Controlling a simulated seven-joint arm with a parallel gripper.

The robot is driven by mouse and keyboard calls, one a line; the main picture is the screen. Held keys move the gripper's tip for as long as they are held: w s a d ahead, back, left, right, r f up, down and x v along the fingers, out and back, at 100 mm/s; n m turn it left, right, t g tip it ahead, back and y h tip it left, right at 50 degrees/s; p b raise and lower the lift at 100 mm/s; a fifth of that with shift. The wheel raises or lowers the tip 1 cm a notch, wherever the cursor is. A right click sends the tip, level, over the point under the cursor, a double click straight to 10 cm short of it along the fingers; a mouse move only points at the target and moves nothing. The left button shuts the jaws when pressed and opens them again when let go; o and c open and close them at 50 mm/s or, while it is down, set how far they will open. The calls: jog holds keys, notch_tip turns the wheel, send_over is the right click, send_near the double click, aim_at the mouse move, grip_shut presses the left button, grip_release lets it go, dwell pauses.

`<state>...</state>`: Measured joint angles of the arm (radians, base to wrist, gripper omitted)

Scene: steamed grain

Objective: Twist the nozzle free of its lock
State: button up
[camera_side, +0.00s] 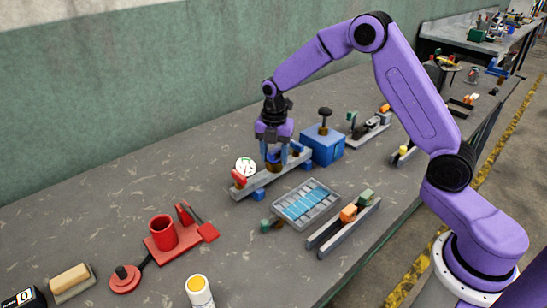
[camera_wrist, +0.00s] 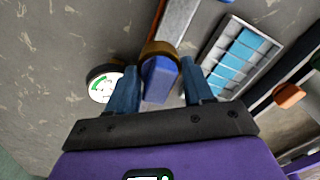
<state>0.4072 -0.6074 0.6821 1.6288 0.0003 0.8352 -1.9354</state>
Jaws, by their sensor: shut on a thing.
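The nozzle fixture is a grey bar (camera_side: 268,178) on blue feet, with a red piece at its near-left end and a round white-faced gauge (camera_side: 245,166) beside it. In the wrist view, the nozzle (camera_wrist: 158,49) appears as a brass-coloured collar with a blue block (camera_wrist: 160,82) close below it in the picture. My gripper (camera_side: 274,155) is over the bar, pointing down, with its fingers on either side of the nozzle and shut on it. The fingers partly hide the nozzle in the side view. I cannot tell how the lock stands.
A blue box with a black knob (camera_side: 322,143) stands close behind the bar. A grey tray with blue compartments (camera_side: 306,203) lies to the right, near a rail with orange and green blocks (camera_side: 345,222). A red cup on a red base (camera_side: 163,233) is at front left.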

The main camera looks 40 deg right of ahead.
jog(key=shift+w, duration=0.15)
jog(key=n, duration=0.6)
jog(key=shift+d+r, duration=0.1)
jog(key=shift+n, duration=0.4)
jog(key=shift+n, duration=1)
jog(key=n, duration=0.4)
jog(key=o, duration=1.3)
